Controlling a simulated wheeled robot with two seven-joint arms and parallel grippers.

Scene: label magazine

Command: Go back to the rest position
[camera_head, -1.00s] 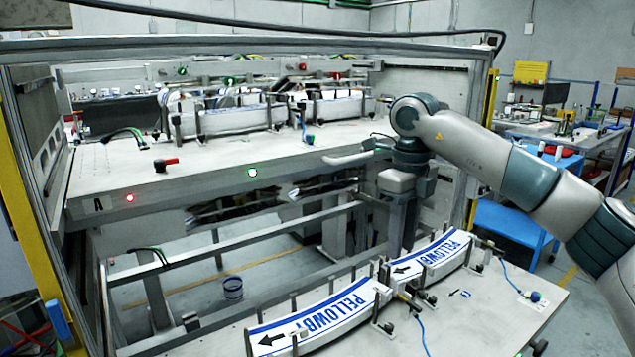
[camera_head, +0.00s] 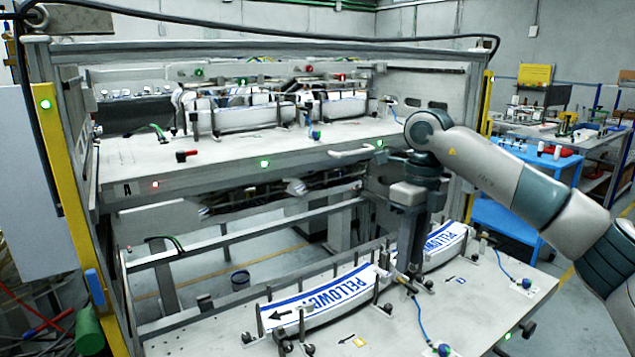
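My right gripper (camera_head: 408,268) hangs straight down from my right arm, in front of the lower shelf of the machine. It overlaps part of the label stacks in the picture; I cannot tell if it touches them. Its fingers show edge-on as one dark column, so their opening is not clear. On the lower shelf, a left label stack (camera_head: 335,297) and a right label stack (camera_head: 446,243), white with blue print, sit curved between upright posts. My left gripper is out of view.
The upper shelf (camera_head: 235,148) carries more stacks between posts. A yellow-edged frame post (camera_head: 62,155) stands at left. A blue cart (camera_head: 505,217) and a workbench (camera_head: 560,135) are at right.

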